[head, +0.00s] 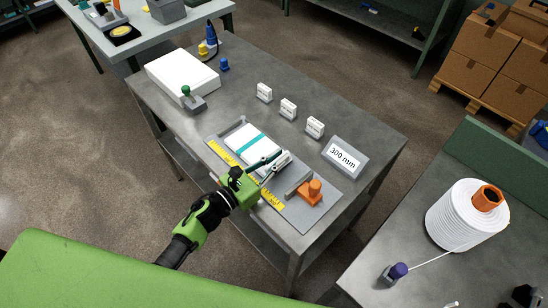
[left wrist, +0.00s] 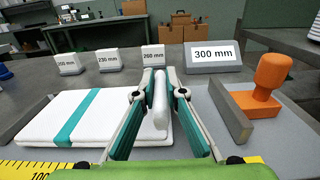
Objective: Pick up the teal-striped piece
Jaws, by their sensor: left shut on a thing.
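The teal-striped piece (head: 247,137) is a flat white slab with one teal band across it. It lies on the grey measuring plate (head: 318,215) beside a yellow ruler, and also shows in the left wrist view (left wrist: 98,104). My left gripper (head: 272,165) is at the piece's right end; in the left wrist view its fingers (left wrist: 160,92) are closed on an upright white edge there, and they partly hide that end. The piece still appears flat on the plate. My right gripper is not in view.
A grey block (left wrist: 230,112) and an orange stamp-like handle (left wrist: 265,82) stand right of my fingers. Behind are a 300 mm sign (head: 345,157) and several small white labels. A white box (head: 182,75) and green-knobbed tool (head: 191,98) sit farther left.

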